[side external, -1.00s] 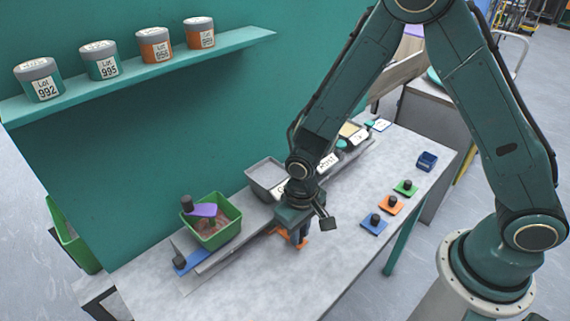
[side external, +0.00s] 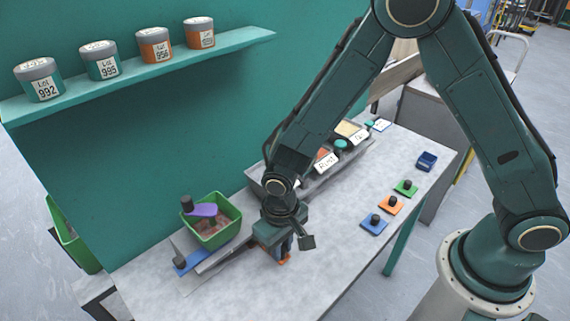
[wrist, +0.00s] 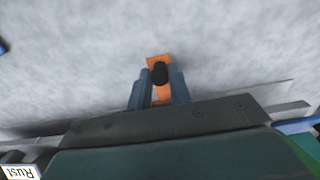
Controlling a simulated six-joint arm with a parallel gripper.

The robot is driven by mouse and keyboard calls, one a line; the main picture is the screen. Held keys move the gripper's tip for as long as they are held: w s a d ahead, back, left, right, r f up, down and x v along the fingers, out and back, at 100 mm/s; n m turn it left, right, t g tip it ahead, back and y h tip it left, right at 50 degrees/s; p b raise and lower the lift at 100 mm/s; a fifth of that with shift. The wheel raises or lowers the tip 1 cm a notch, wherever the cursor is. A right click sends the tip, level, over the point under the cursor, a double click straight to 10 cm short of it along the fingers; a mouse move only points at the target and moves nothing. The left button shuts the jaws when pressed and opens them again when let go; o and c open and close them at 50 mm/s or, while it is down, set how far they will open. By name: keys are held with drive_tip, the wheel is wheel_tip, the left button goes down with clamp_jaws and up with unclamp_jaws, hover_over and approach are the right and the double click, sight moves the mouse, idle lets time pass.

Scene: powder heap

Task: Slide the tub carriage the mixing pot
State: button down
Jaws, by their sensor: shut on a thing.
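My gripper (side external: 281,250) points down at the bench's front side. In the wrist view its two blue-grey fingers (wrist: 159,82) are shut on a black knob (wrist: 159,73), which stands on an orange tab (wrist: 157,60). The orange tab shows only as a sliver under the fingers in the side view (side external: 285,262). The tub carriage (side external: 318,181) lies behind my gripper, with tubs and a "Rust" label (side external: 326,162); my arm hides part of it. The green mixing pot (side external: 229,231) stands left of my gripper, with brownish-red contents and a purple scoop (side external: 203,210).
A blue tab (side external: 188,263) with a dark knob lies below the pot. Several labelled jars stand on the shelf (side external: 140,72). The front bench is clear.

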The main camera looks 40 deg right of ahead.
drive_tip(key=shift+w+a+r, duration=0.1)
drive_tip(key=shift+a, duration=4.55)
drive_tip(key=c, duration=1.5)
unclamp_jaws()
drive_tip(key=shift+o, duration=0.5)
wheel_tip(320, 180, up, 7)
drive_tip(key=shift+r, duration=0.2)
drive_tip(key=shift+d, duration=0.1)
